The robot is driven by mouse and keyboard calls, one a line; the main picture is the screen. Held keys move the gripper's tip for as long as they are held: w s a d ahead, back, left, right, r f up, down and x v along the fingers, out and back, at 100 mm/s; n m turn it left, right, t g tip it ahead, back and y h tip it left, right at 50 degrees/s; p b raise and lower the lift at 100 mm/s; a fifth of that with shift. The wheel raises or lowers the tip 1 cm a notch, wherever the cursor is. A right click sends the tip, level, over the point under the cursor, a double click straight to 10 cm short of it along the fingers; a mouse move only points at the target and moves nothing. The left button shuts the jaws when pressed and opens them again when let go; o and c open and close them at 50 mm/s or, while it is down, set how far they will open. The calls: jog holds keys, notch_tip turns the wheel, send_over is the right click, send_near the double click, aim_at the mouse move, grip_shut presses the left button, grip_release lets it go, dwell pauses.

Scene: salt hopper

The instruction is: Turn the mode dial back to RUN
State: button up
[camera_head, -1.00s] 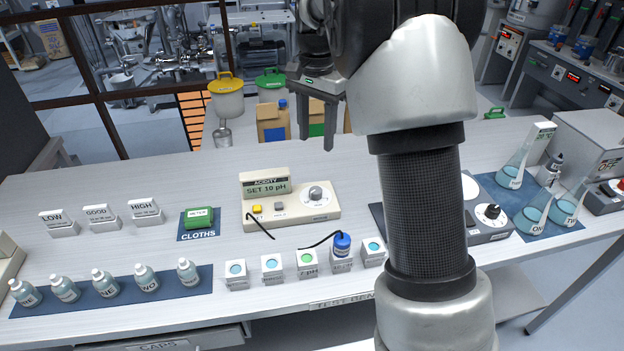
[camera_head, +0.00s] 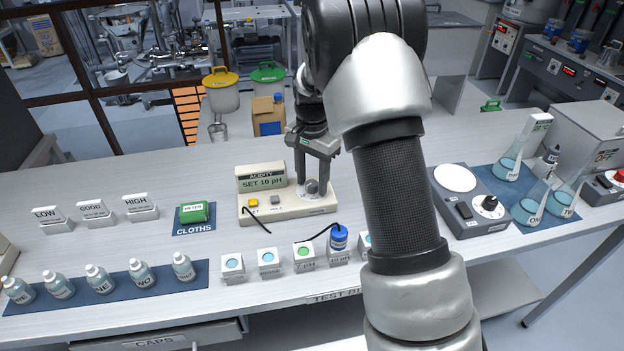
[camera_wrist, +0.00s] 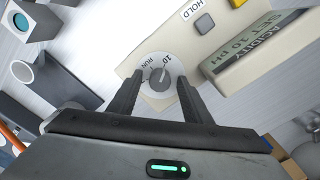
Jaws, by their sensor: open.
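The acidity meter (camera_head: 285,207) is a cream box on the bench, and its screen (camera_head: 262,182) reads "SET 10 pH". Its mode dial (camera_wrist: 157,77) is a grey knob on a pale disc in the wrist view, with marks that look like "10" and "RUN". In the wrist view the pointer lies toward the "10" mark. My gripper (camera_wrist: 160,92) is open, its two fingers on either side of the dial, with gaps between fingers and knob. In the head view my gripper (camera_head: 315,182) is over the dial (camera_head: 312,187) and partly hides it.
A yellow button (camera_head: 253,202) sits on the meter's left. A green cloth stack (camera_head: 194,212) lies to its left, and a stirrer plate (camera_head: 470,205) to its right.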

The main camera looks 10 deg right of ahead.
jog(key=c, duration=1.1)
jog(key=shift+o, duration=0.2)
jog(key=shift+n, duration=0.4)
jog(key=n, duration=1.1)
jog(key=o, duration=1.1)
jog(key=shift+c, duration=0.2)
